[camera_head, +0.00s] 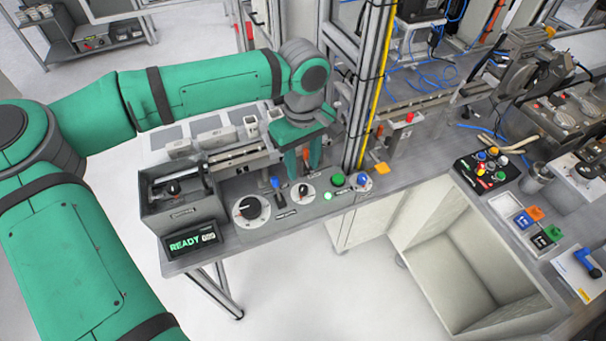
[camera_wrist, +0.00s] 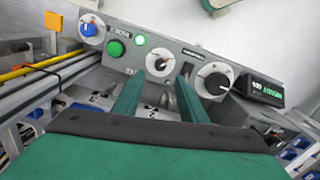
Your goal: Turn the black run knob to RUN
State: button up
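A white round dial with a small black knob (camera_head: 303,190) sits mid-panel. In the wrist view this knob (camera_wrist: 160,64) shows just beyond my fingertips, with a red mark beside it. A larger white dial with a black knob (camera_head: 249,207) sits to its left; in the wrist view the larger dial's knob (camera_wrist: 217,82) is on the right. The labels are too small to read, so I cannot tell which is the run knob. My gripper (camera_head: 303,172) points down behind the smaller dial. Its two green fingers (camera_wrist: 158,78) are apart, with nothing between them.
A display (camera_head: 192,243) reads READY. A metal post (camera_head: 367,90) rises close to the right of my gripper.

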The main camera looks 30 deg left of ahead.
jog(key=shift+r, duration=1.35)
jog(key=shift+d, duration=0.1)
